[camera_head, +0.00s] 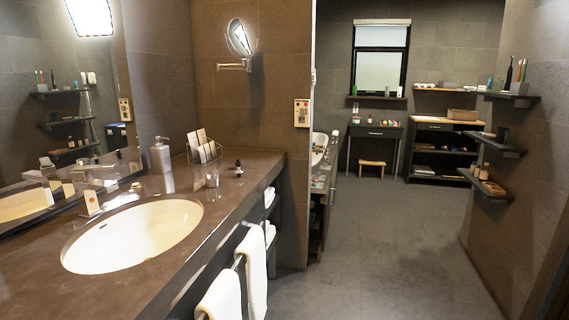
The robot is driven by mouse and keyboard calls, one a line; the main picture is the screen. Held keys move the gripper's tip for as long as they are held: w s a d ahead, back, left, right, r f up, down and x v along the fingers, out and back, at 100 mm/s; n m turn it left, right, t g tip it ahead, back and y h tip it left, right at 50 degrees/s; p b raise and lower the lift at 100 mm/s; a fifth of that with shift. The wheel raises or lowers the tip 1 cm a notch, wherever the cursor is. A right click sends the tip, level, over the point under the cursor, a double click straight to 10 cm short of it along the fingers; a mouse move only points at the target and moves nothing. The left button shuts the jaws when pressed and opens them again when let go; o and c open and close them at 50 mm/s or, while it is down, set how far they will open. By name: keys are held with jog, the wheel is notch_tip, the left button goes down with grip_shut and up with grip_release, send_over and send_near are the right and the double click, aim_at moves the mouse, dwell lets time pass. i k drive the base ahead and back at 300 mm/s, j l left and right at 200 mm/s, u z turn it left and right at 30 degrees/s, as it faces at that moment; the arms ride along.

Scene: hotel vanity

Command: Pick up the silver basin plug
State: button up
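I cannot clearly make out a silver basin plug. A small dark knobbed item with a paler, shiny base (238,168) stands on the brown counter (255,192), right of the card holder; it is too small to tell whether it is the plug. Another small item (137,187) sits at the back rim of the basin, also unclear. The white oval basin (135,238) is set into the counter and looks empty. My gripper is not in view.
A soap dispenser (161,155), a holder with cards (203,147) and a clear glass (212,177) stand at the counter's back. White towels (222,296) hang along its front. The grey floor (375,245) to the right is clear; wall shelves (483,185) jut out at far right.

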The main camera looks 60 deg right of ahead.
aim_at(239, 172)
jog(key=z, duration=1.1)
